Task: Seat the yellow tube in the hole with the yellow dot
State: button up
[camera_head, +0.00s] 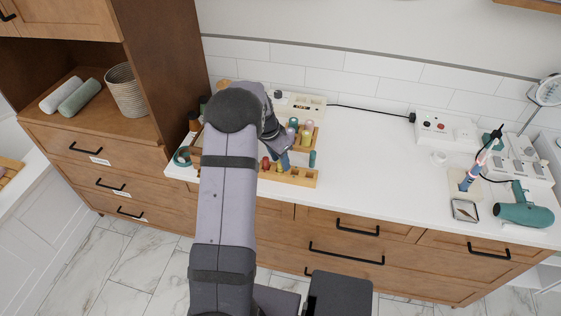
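My gripper (284,160) reaches down over a low wooden rack (300,180) near the counter's front edge. Its fingers are small and partly hidden by my arm, so I cannot tell whether they are open or hold anything. A small yellow piece (281,168) shows just below the fingertips, at the rack; I cannot tell if it is a tube or a dot. A red piece (265,163) stands to its left. A yellow tube-like item (306,138) stands in a second wooden holder (313,141) behind. The hole with the yellow dot is not distinguishable.
A teal tube (312,159) stands right of my gripper. Brown bottles (194,122) and a teal roll (182,156) are at the left. A white device (298,102) stands behind. The middle counter (370,170) is clear; a teal hair dryer (524,212) lies far right.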

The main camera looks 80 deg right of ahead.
aim_at(273, 174)
jog(key=b+v, duration=0.2)
jog(key=v, duration=0.9)
jog(key=shift+b, duration=0.4)
jog(key=w+a+f+n+t+y, duration=0.1)
jog(key=w+a+n, duration=0.6)
jog(key=w+a, duration=0.5)
jog(key=w+a+f+n+t, duration=0.1)
jog(key=w+a+n, duration=0.5)
jog(key=w+a, duration=0.65)
jog(key=s+a+f+n, duration=0.1)
jog(key=s+a+n, duration=0.2)
jog(key=a, duration=0.6)
jog(key=s+a+f+n+y, duration=0.1)
jog(key=s+a+n, duration=0.2)
jog(key=a, duration=0.6)
jog(key=s+a+f+n, duration=0.1)
jog(key=s+a+n, duration=0.2)
jog(key=a+n, duration=0.3)
jog(key=a, duration=0.3)
jog(key=shift+f+y, duration=0.3)
jog(key=shift+f, duration=0.05)
